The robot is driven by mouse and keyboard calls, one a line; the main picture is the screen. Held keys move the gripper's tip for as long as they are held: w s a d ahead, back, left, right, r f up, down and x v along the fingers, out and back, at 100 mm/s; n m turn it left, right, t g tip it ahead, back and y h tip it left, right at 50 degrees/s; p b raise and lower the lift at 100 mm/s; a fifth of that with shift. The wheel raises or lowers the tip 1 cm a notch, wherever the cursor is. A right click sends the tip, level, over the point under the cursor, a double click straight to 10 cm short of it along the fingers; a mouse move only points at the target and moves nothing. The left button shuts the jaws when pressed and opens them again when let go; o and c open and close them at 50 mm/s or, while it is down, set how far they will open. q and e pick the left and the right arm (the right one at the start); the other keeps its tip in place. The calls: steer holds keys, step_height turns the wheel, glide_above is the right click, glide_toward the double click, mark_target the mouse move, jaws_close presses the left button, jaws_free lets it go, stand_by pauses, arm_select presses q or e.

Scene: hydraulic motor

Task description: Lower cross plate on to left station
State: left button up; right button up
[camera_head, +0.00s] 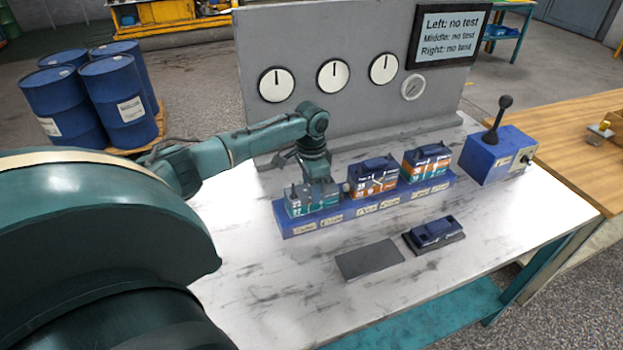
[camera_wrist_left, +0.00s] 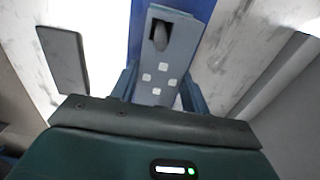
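The left station (camera_head: 313,202), a teal-and-white labelled block, sits at the left end of the blue base. A grey-blue plate with a dark opening, a knob in it and several pale squares shows in the left wrist view (camera_wrist_left: 160,90); I take it as the cross plate. It is on or just over the left station; any gap is hidden. My left gripper (camera_head: 318,178) points down there, its fingers along both sides of the plate in the left wrist view (camera_wrist_left: 160,85), seemingly shut on it. My right gripper is out of view.
Two orange-and-white stations with blue tops, middle (camera_head: 373,179) and right (camera_head: 427,161), stand on the blue base (camera_head: 370,207). In front lie a dark flat plate (camera_head: 369,260) and a blue part (camera_head: 434,233). A gauge panel (camera_head: 300,35) rises behind; a lever box (camera_head: 495,155) stands right.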

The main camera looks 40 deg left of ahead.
arm_select(q)
steer(key=o, duration=0.5)
step_height(320, 180, up, 13)
steer(key=b, duration=0.1)
steer(key=shift+r, duration=0.15)
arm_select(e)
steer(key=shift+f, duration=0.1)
